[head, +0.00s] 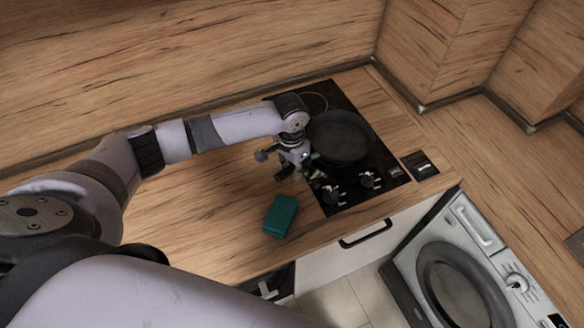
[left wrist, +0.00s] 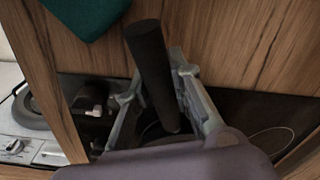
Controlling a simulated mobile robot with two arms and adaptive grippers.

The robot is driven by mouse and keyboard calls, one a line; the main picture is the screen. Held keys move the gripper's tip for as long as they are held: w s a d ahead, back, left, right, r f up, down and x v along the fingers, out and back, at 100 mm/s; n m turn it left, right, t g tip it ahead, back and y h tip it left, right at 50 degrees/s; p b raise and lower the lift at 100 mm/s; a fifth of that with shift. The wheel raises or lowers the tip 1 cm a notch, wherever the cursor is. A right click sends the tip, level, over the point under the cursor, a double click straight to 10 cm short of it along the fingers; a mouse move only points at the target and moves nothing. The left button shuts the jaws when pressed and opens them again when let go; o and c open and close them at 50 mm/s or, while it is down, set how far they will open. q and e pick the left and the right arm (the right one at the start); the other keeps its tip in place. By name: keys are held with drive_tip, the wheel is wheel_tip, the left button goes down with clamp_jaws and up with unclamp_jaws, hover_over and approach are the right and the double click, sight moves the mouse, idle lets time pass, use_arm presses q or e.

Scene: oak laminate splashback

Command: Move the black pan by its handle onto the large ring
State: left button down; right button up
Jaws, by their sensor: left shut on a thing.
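The black pan (head: 342,137) is over the dark hob (head: 385,166), round and upright; I cannot tell whether it touches the glass. My left gripper (head: 284,165) is at the pan's left side. In the left wrist view, the pan's black handle (left wrist: 150,62) runs between the gripper's fingers (left wrist: 153,88), which are shut on it. A thin ring outline (head: 318,101) shows at the back left of the hob, partly hidden by my arm. The pan hides the hob under it, so I cannot tell which ring is there. My right gripper is not in view.
A teal block (head: 281,216) lies on the wooden worktop (head: 215,230) left of the hob. Several knobs (head: 335,194) stand at the hob's front. A wooden splashback (head: 200,50) rises behind. A washing machine (head: 455,265) stands at the lower right.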

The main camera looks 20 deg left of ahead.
sight(284, 172)
use_arm(q)
drive_tip(key=c, duration=1.4)
unclamp_jaws()
drive_tip(key=shift+o, duration=0.2)
drive_tip(key=shift+s+f, duration=0.15)
drive_tip(key=shift+s+a+p, duration=0.15)
drive_tip(key=shift+s+p, duration=0.2)
drive_tip(key=shift+p, duration=0.2)
drive_tip(key=shift+s+a+r+p, duration=0.1)
drive_tip(key=shift+s+a+p, duration=0.05)
drive_tip(key=shift+s+p, duration=0.25)
drive_tip(key=shift+s+a+r+p, duration=0.1)
drive_tip(key=shift+s+a+p, duration=0.05)
drive_tip(key=shift+s+p, duration=0.2)
drive_tip(key=shift+s+a+f, duration=0.1)
drive_tip(key=shift+s, duration=0.1)
drive_tip(key=shift+s+a, duration=0.25)
drive_tip(key=shift+s, duration=0.4)
drive_tip(key=shift+s+a, duration=0.25)
drive_tip(key=shift+s, duration=0.35)
drive_tip(key=shift+s+a, duration=0.25)
drive_tip(key=shift+s, duration=0.4)
wheel_tip(284, 172, up, 7)
